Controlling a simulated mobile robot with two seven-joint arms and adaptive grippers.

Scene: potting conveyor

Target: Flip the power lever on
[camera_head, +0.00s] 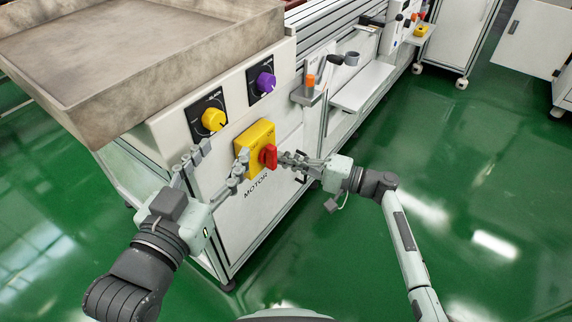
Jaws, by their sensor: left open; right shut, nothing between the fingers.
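The power lever is a red handle (268,156) on a yellow switch box (243,147) marked MOTOR, on the white front panel of the machine. My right gripper (284,158) is shut and empty, its fingertips right beside the red handle on its right side. I cannot tell whether they touch it. My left gripper (220,166) is open and empty in front of the panel, left of the yellow box. One of its fingers reaches up near the box's lower left edge.
A yellow knob (214,119) and a purple knob (266,82) sit on the panel above the box. A grey tray (100,107) overhangs at upper left. A bracket with an orange part (310,81) juts out at right. Green floor lies open to the right.

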